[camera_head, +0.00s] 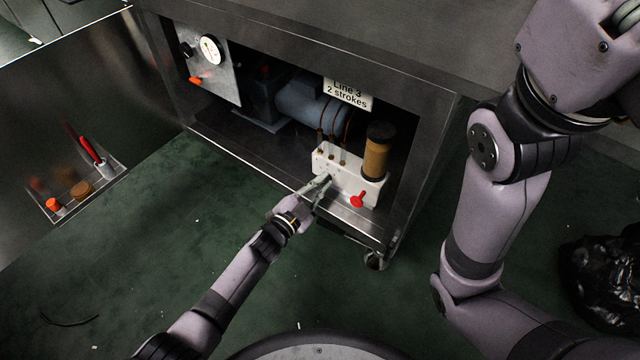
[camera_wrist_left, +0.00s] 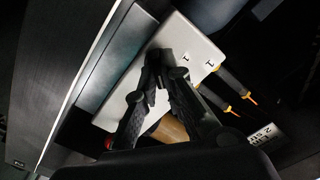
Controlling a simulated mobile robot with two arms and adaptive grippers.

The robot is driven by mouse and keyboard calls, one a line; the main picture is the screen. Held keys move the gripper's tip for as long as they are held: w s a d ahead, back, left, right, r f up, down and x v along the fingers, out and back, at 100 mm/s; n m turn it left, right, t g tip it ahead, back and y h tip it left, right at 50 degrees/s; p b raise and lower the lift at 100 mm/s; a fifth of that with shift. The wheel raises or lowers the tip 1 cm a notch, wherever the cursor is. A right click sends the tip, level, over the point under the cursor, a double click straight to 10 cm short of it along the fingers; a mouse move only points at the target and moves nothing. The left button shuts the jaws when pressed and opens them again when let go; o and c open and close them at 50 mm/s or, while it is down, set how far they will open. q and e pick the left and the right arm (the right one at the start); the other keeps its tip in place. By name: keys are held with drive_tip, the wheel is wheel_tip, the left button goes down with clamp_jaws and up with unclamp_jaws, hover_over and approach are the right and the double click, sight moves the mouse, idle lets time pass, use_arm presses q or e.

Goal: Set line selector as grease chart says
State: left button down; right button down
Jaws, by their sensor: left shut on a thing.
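The grease chart (camera_head: 348,94) is a white card reading "Line 3, 2 strokes" at the top of the machine's opening. Below it is a white lubricator block (camera_head: 349,180) with an amber reservoir (camera_head: 376,152) and a red lever (camera_head: 357,200). The block also shows in the left wrist view (camera_wrist_left: 195,50), with small line marks on its face. My left gripper (camera_head: 324,184) is at the block's front left, shut on a small part that its fingers hide, likely the line selector. The selector's pointing direction cannot be seen. My right gripper is out of view.
A gauge panel (camera_head: 208,62) with an orange handle is at the opening's upper left. A motor (camera_head: 308,98) sits behind the block. The frame's lower edge runs before the block. A tray (camera_head: 88,192) with a red-handled tool stands left. A black bag (camera_head: 602,278) lies right.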

use_arm(q)
drive_tip(key=shift+m, duration=0.6)
drive_tip(key=c, duration=1.7)
unclamp_jaws()
drive_tip(key=v, duration=1.2)
drive_tip(key=shift+s, duration=0.1)
